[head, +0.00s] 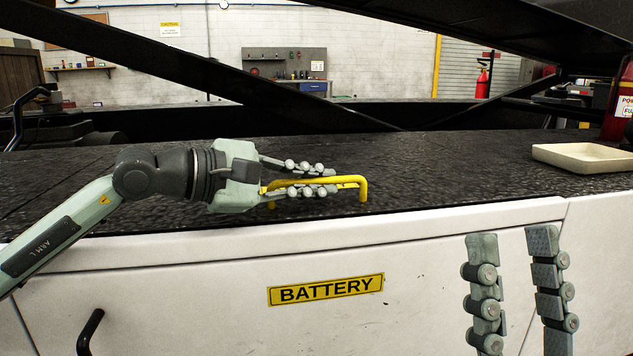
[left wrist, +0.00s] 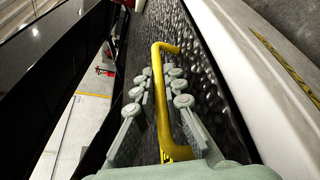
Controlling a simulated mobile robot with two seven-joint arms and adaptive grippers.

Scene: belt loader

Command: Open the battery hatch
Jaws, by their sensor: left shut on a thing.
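The battery hatch is marked by a yellow BATTERY label (head: 325,290) on the white front panel. A yellow bar handle (head: 350,181) stands on the black textured top (head: 420,175) just above that panel. My left gripper (head: 328,181) reaches in from the left and is shut on the yellow handle. In the left wrist view the handle (left wrist: 159,80) runs between the two fingers. My right gripper (head: 520,285) is at the lower right, in front of the white panel, its two fingers apart with nothing between them.
A shallow beige tray (head: 585,158) lies on the black top at the right. Dark diagonal beams (head: 230,80) cross behind and above the surface. A black curved handle (head: 90,330) is on the white front at the lower left. The top between handle and tray is clear.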

